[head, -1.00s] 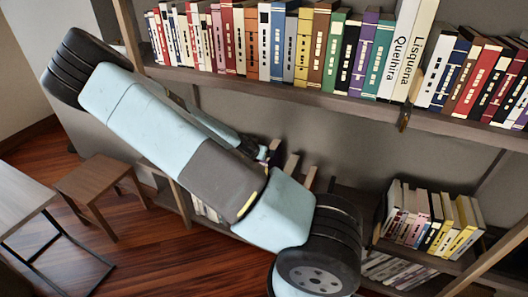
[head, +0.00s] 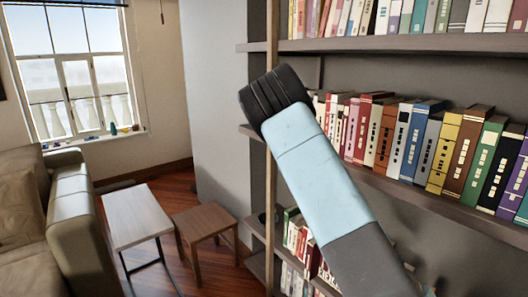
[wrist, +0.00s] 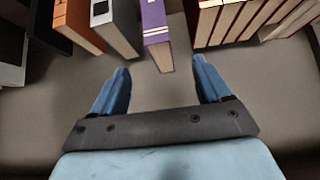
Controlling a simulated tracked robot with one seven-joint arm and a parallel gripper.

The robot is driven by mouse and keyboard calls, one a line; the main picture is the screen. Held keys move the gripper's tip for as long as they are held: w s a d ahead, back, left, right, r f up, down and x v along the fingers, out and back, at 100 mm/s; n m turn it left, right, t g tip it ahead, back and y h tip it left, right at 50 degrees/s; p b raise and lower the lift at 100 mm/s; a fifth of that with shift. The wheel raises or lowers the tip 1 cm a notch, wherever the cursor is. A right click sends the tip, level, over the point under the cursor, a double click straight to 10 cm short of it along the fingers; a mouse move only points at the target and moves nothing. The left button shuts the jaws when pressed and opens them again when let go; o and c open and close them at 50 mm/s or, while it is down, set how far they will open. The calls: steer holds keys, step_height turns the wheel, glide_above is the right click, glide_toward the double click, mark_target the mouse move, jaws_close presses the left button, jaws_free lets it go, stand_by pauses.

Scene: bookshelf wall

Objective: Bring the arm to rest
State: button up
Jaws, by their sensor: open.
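My gripper (wrist: 160,66) shows in the wrist view with its two blue fingers wide apart and nothing held between them. A purple book (wrist: 155,28) stands in front of the gap between the fingertips; whether its near end reaches between them is hard to tell. In the head view my light blue and grey arm crosses in front of the bookshelf (head: 425,203), from upper left to lower right. My gripper is out of the head view.
In the wrist view, an orange book (wrist: 78,22) and a dark grey book (wrist: 118,25) are left of the purple one, with several pale-edged books on the right. The head view shows a white table (head: 138,215), brown stool (head: 205,222), sofa (head: 75,205) and window (head: 70,65).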

steer(key=s+a+r+n+y, duration=0.1)
steer(key=s+a+r+y, duration=0.15)
steer(key=r, duration=0.45)
steer(key=s+a+r+n+y, duration=0.2)
steer(key=a+r, duration=0.2)
steer(key=r, duration=0.3)
steer(key=s+a+r+n+y, duration=0.1)
steer(key=s+a+r+y, duration=0.25)
steer(key=r, duration=0.35)
steer(key=s+a+r+n+h, duration=0.1)
steer(key=s+r+n, duration=0.5)
steer(key=s+r, duration=1)
steer(key=shift+s+a+r+n+t, duration=0.15)
steer(key=shift+s+a+n+t, duration=0.15)
steer(key=shift+s+a, duration=0.45)
